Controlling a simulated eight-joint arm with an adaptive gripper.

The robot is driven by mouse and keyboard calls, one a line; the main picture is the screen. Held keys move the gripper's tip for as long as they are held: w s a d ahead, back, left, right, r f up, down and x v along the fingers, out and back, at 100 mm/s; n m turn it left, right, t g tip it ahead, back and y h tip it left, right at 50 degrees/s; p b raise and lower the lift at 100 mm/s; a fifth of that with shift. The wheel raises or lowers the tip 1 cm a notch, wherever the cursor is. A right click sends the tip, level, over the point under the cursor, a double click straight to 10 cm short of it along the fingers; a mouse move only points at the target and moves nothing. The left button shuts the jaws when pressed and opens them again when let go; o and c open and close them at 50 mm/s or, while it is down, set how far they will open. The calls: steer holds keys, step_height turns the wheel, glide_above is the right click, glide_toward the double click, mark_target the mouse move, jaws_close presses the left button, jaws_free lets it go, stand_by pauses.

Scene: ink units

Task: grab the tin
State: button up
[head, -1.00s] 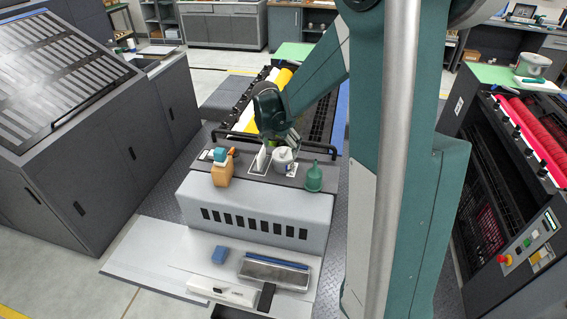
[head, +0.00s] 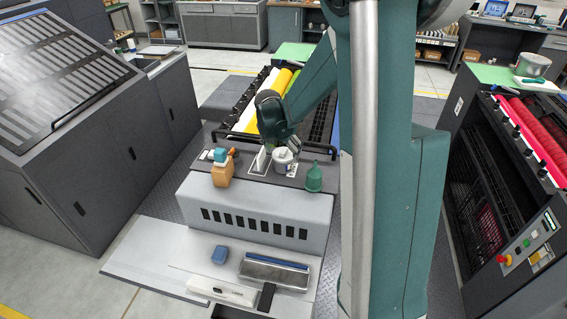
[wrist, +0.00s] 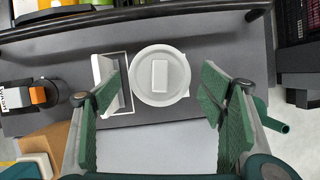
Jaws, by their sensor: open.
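The tin (head: 282,165) is a round white tub with a lid, upright on the dark grey top of the press. In the wrist view the tin (wrist: 160,75) shows from above with a pale rectangle on its lid. My gripper (wrist: 158,95) is open and empty, its green pads on either side of the tin in the picture. I see no contact with it. In the head view my gripper (head: 284,146) is just above and behind the tin; its fingertips are partly hidden.
A white upright holder (wrist: 110,85) stands close left of the tin, near my left finger. A green funnel-like item (head: 314,178) is to its right. A black bar (wrist: 150,22) runs behind.

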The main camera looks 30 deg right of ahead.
steer(key=shift+x, duration=1.7)
steer(key=shift+c, duration=0.3)
steer(key=c, duration=1.2)
